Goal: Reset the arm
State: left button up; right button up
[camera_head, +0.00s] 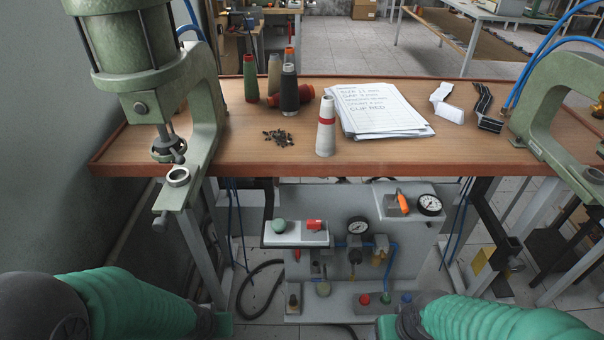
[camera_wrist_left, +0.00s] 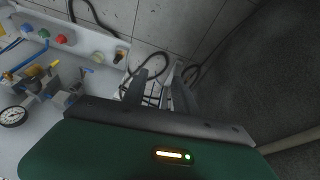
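Two green pneumatic presses stand at the workbench, a left press (camera_head: 150,60) and a right press (camera_head: 560,100). A small ring-shaped cup (camera_head: 178,177) sits on the left press's lower arm. My left arm lies low at the bottom left of the head view, my right arm low at the bottom right. In the left wrist view my left gripper (camera_wrist_left: 155,88) points toward the floor beside the control panel. Its two fingers are apart, with nothing seen held between them.
The wooden bench (camera_head: 255,160) bears thread cones (camera_head: 289,90), a white cone with a red band (camera_head: 326,130), dark bits (camera_head: 279,137) and papers (camera_head: 380,110). Below it is a control panel (camera_head: 330,265) with gauges, buttons and hoses. A grey wall (camera_head: 50,150) is at left.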

pick_arm(q)
jog(key=s+r+p, duration=0.1)
jog(key=r+p, duration=1.1)
jog(key=r, duration=0.2)
jog(key=s+r+m+g+p, duration=0.1)
jog(key=s+r+p, duration=0.1)
jog(key=r+p, duration=1)
jog(key=v, duration=0.3)
jog(key=shift+r, duration=0.35)
jog(key=shift+c, duration=0.4)
